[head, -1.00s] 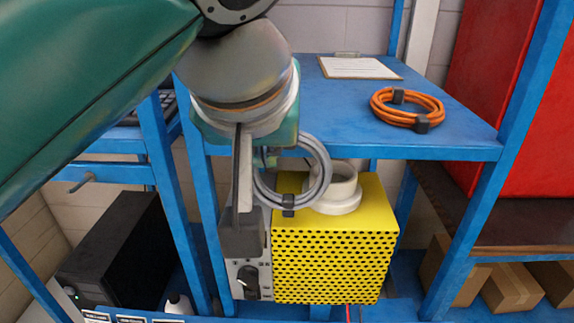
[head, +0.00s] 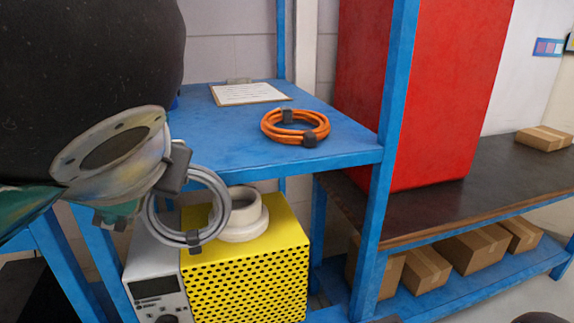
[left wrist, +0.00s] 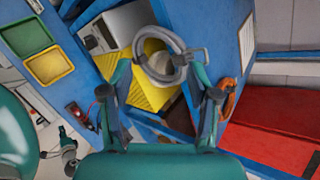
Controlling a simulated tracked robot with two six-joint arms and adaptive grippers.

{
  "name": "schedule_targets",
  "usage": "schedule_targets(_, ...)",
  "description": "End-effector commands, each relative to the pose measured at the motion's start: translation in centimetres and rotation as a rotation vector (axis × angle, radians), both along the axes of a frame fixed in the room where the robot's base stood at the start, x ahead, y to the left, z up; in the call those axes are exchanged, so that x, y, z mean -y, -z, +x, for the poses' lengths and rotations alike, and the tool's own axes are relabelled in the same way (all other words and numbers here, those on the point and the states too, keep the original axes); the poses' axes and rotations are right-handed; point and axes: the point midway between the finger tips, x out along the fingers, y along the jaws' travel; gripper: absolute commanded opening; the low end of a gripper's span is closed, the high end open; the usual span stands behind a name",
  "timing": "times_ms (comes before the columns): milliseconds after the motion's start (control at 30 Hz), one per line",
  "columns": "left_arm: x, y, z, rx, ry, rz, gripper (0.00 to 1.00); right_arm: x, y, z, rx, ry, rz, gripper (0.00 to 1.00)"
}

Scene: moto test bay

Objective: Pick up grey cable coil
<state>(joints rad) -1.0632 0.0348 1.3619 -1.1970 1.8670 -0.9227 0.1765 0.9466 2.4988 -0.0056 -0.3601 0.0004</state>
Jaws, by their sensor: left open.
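The grey cable coil (head: 216,218) is a round loop with black ties, in front of the blue shelf's edge and partly over the yellow box in the head view. It also shows in the left wrist view (left wrist: 181,76), between the two spread fingers. My left gripper (left wrist: 161,72) is open, with its fingers apart on either side of the coil. In the head view a dark finger pad overlaps the coil's upper left. I cannot tell whether it touches the coil or what supports the coil. My right gripper is not in view.
A yellow perforated box (head: 250,275) with a white ring (head: 243,225) on top stands below. An orange cable coil (head: 316,133) and a clipboard (head: 248,95) lie on the blue shelf (head: 225,158). A red cabinet (head: 425,95) and cardboard boxes (head: 470,250) are at right.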

Motion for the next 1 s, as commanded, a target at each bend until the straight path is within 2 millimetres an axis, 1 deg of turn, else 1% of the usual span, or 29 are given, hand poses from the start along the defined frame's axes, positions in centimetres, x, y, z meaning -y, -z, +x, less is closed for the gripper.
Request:
schedule_targets(33,0.3,0.0,0.1,-0.046,0.074,0.117,0.61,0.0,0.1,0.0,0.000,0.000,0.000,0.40)
schedule_targets(100,0.6,-0.3,0.1,-0.117,0.179,0.293,0.61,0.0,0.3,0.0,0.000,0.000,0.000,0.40)
schedule_targets(200,1.3,-0.6,0.2,-0.211,0.306,0.529,0.61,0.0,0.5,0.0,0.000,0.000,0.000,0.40)
schedule_targets(267,1.9,-0.9,0.2,-0.258,0.364,0.653,0.61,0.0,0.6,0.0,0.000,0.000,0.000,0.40)
schedule_targets(367,3.2,-1.1,0.0,-0.312,0.435,0.835,0.61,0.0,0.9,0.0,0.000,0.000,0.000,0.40)
schedule_targets(400,4.7,-1.1,-0.3,-0.300,0.448,0.908,0.61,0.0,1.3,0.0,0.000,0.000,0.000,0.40)
schedule_targets(500,6.4,-0.9,-0.8,-0.275,0.471,0.937,0.61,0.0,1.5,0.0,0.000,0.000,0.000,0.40)
schedule_targets(567,6.5,-0.8,-0.7,-0.271,0.475,0.938,0.61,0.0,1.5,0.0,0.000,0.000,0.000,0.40)
schedule_targets(667,5.7,-0.5,0.3,-0.270,0.474,0.935,0.61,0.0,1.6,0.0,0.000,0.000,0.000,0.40)
schedule_targets(1000,1.9,1.6,6.0,-0.272,0.472,0.932,0.61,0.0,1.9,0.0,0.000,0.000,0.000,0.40)
